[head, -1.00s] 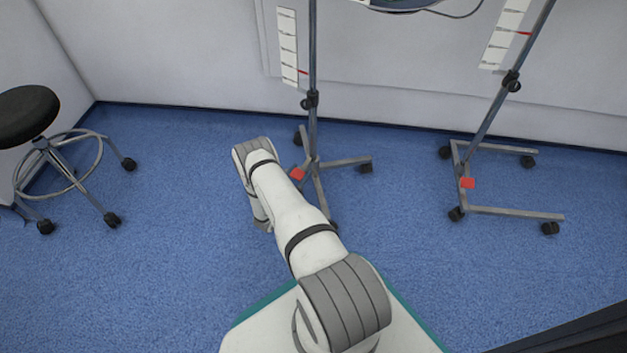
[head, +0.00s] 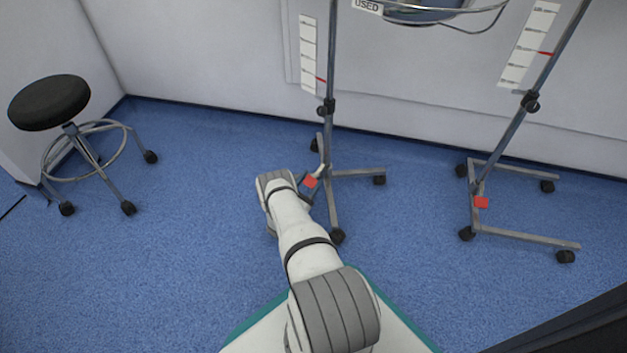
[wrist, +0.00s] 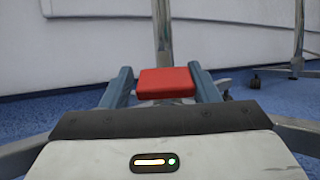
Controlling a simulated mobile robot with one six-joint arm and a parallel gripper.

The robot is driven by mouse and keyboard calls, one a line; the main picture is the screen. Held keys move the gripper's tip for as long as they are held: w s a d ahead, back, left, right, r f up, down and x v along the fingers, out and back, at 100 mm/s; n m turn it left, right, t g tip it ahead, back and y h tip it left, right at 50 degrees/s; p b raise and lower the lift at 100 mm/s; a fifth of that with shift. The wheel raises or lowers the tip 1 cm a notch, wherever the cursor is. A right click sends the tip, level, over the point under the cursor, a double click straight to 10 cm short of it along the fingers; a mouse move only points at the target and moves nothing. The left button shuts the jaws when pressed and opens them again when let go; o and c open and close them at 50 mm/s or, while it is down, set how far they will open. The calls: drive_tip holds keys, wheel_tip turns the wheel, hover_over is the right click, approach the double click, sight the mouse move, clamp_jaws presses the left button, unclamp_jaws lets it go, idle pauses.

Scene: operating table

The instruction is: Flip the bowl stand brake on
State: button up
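The bowl stand (head: 332,130) is a grey pole on a wheeled base, with a metal bowl (head: 425,14) in a ring at its top. Its brake is a red pedal (head: 311,182) low on the base. In the wrist view the red pedal (wrist: 166,83) is straight ahead, framed by the two blue-grey fingers of my gripper (wrist: 160,72). The fingers are apart, one at each side of the pedal. I cannot tell whether they touch it. In the head view my arm reaches down to the stand's base and my wrist hides most of the gripper.
A second wheeled stand (head: 512,135) with its own red pedal (head: 481,202) is at the right. A black stool (head: 50,103) is at the left. A white wall (head: 210,60) runs behind the stands. The blue floor (head: 160,250) is clear between stool and arm.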

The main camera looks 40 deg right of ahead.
drive_tip(key=o, duration=0.4)
drive_tip(key=shift+d, duration=0.1)
drive_tip(key=shift+s, duration=0.1)
drive_tip(key=shift+s+a+f, duration=0.1)
drive_tip(key=shift+a+f, duration=0.1)
drive_tip(key=shift+a, duration=0.2)
drive_tip(key=s+a+p, duration=0.1)
drive_tip(key=a, duration=0.3)
drive_tip(key=s+a+p, duration=0.1)
drive_tip(key=a, duration=0.4)
drive_tip(key=a+f+p, duration=0.1)
drive_tip(key=a+p, duration=0.1)
drive_tip(key=a, duration=0.2)
drive_tip(key=shift+s+a, duration=0.3)
drive_tip(key=shift+s, duration=0.1)
